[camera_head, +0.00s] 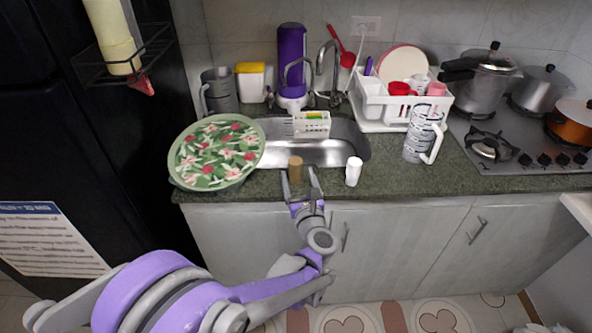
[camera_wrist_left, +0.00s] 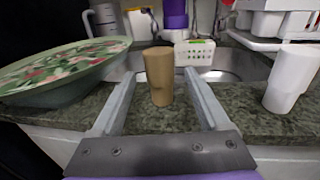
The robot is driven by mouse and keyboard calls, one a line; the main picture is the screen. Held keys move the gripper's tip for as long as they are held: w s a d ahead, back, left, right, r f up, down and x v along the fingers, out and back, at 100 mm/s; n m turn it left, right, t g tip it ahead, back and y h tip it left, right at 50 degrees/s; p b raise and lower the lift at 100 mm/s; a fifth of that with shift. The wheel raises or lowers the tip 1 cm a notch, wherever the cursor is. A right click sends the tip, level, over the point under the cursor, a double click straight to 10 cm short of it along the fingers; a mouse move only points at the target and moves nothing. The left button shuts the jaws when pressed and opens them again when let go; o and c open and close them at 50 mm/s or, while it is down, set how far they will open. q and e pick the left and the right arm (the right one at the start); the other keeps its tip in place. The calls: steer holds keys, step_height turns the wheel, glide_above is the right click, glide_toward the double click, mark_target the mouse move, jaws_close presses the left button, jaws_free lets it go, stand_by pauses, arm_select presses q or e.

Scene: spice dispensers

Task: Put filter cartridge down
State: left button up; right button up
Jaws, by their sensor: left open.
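A brown cylinder (camera_head: 295,169), which looks like a filter cartridge, stands upright on the counter at the sink's front edge. My left gripper (camera_head: 299,178) is open, with one finger on each side of it. In the left wrist view the brown cylinder (camera_wrist_left: 159,76) stands between the two fingers, with a gap visible on both sides. A white cylinder (camera_head: 353,171), perhaps another cartridge, stands upright to the right; it also shows in the left wrist view (camera_wrist_left: 291,78). A purple water filter housing (camera_head: 291,62) stands behind the sink. My right gripper is not in view.
A floral green dish (camera_head: 217,152) lies left of the sink (camera_head: 340,150). A white basket (camera_head: 311,124) sits at the sink's back. A patterned mug (camera_head: 421,135), a dish rack (camera_head: 388,112) and the stove (camera_head: 520,150) are to the right.

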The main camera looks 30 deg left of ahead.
arm_select(q)
steer(key=s+d+r+m+t+h, duration=0.1)
steer(key=s+d+m+h, duration=0.3)
steer(key=d+m+h, duration=0.7)
steer(key=s+d+r+m+t+h, duration=0.15)
steer(key=s+d+m, duration=0.4)
steer(key=m, duration=1.05)
steer(key=s+a+f+m+g, duration=0.2)
steer(key=s+f+m+g, duration=0.3)
steer(key=s+m, duration=0.3)
steer(key=s+a+f+m+g, duration=0.2)
steer(key=s+f+m+g, duration=0.4)
steer(key=s+f+m, duration=0.2)
steer(key=shift+s+f+m+y, duration=0.35)
steer(key=shift+s+m, duration=0.25)
steer(key=shift+s, duration=0.6)
